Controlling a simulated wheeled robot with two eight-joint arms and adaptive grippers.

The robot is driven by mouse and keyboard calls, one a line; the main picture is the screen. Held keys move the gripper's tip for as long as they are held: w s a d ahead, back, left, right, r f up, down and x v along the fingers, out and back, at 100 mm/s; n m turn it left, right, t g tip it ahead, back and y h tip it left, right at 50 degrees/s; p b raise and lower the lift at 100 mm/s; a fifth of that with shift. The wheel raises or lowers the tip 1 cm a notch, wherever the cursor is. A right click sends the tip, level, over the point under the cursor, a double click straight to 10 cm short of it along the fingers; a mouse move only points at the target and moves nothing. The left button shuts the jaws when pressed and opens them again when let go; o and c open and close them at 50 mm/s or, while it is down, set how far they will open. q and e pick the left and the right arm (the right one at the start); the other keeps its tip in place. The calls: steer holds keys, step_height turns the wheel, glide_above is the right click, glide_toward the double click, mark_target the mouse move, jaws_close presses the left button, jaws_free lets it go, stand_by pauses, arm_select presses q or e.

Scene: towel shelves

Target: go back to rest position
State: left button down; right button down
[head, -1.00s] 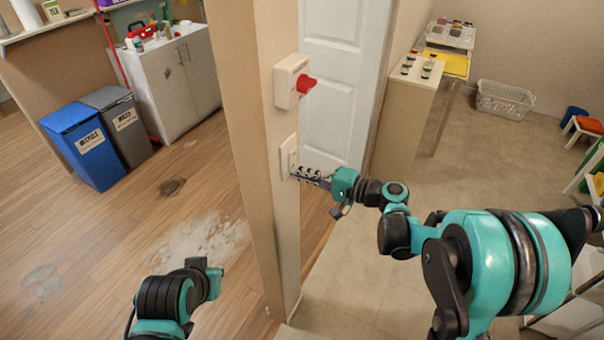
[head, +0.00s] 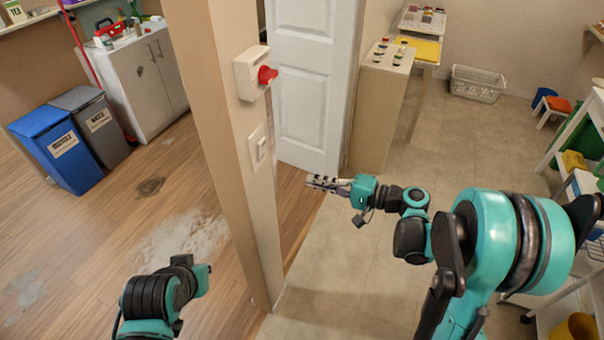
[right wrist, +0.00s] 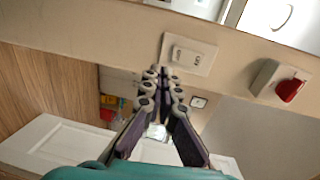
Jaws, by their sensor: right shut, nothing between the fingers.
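My right gripper (head: 326,183) is shut and empty in the head view, in free air to the right of the wall edge. In the right wrist view its two fingers (right wrist: 162,85) meet at the tips, just below a white light switch plate (right wrist: 188,54) in the picture. That switch plate (head: 258,147) is on the end of the wall in the head view, apart from the gripper. My left arm shows at the lower left of the head view, but its gripper's fingers cannot be made out.
A white box with a red knob (head: 266,75) sits above the switch on the wall end (head: 215,110). A white door (head: 312,85) stands behind. A cabinet (head: 385,105) and a white basket (head: 478,84) are at the back right. Tiled floor (head: 335,265) is clear below the right gripper.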

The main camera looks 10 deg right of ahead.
steer(key=shift+s+d, duration=0.2)
steer(key=shift+d, duration=0.1)
stand_by(0.4)
steer(key=s+a+f+n+g+h, duration=0.1)
steer(key=s+f+n+g+h, duration=0.15)
steer(key=s+h, duration=0.65)
steer(key=s+d+f+n+t+h, duration=0.1)
steer(key=s+d+n+h, duration=0.2)
steer(key=s+d+h, duration=0.2)
steer(key=s+d, duration=0.3)
steer(key=s, duration=0.2)
steer(key=shift+s+f+h, duration=0.15)
steer(key=shift+f+h, duration=0.05)
steer(key=shift+h, duration=0.1)
steer(key=shift+f+n, duration=0.1)
steer(key=shift+n, duration=0.15)
